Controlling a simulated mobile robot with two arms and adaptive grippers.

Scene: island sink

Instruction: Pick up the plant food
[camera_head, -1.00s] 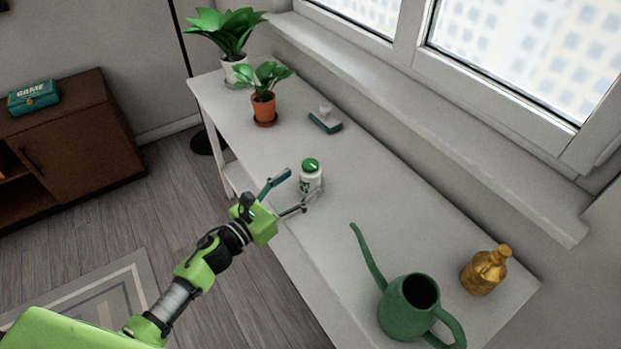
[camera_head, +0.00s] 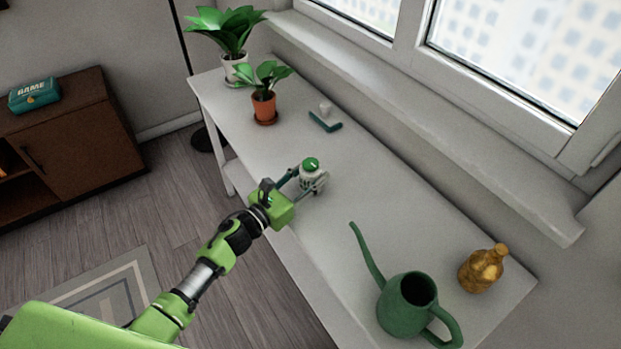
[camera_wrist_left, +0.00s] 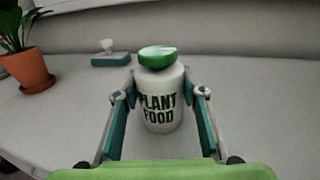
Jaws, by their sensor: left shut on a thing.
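The plant food (camera_head: 312,169) is a white bottle with a green cap, upright on the white table. In the left wrist view the plant food (camera_wrist_left: 160,98) shows its dark label lettering toward me, between the two fingers. My left gripper (camera_head: 307,180) reaches in from the left over the table's front edge and is shut on the bottle. In the left wrist view the left gripper (camera_wrist_left: 160,110) has one finger on each side of the bottle. Its base looks to be at the table surface. My right gripper is not in view.
The white table (camera_head: 270,160) also holds a green watering can (camera_head: 405,305), a golden bottle (camera_head: 482,270), a small brush-like tool (camera_head: 326,120) and a potted plant (camera_head: 264,105). A larger plant (camera_head: 228,35) stands at the far end. The window sill (camera_head: 400,110) runs behind.

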